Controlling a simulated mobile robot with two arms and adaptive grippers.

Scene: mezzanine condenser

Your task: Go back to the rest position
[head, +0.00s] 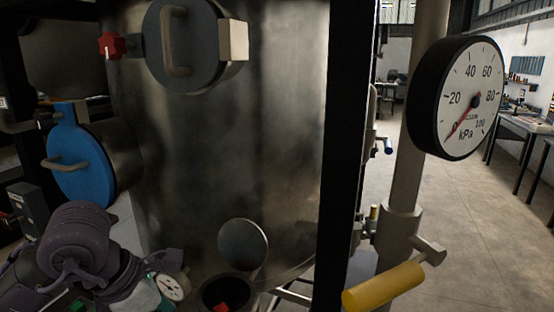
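My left arm (80,245) shows at the bottom left as dark purple-grey joints and pale links, folded low in front of the condenser vessel. The parts at its end are dark and cluttered, and I cannot make out two fingertips or whether they are apart. I see nothing clearly held there. My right arm and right gripper are not in view.
A large metal vessel (215,140) fills the middle, with a round handled hatch (180,75), a red knob (110,45) and a blue handled cover (75,175). A black post (345,150) stands before it. A kPa gauge (460,98) and yellow handle (383,288) are right. Floor (470,230) is clear.

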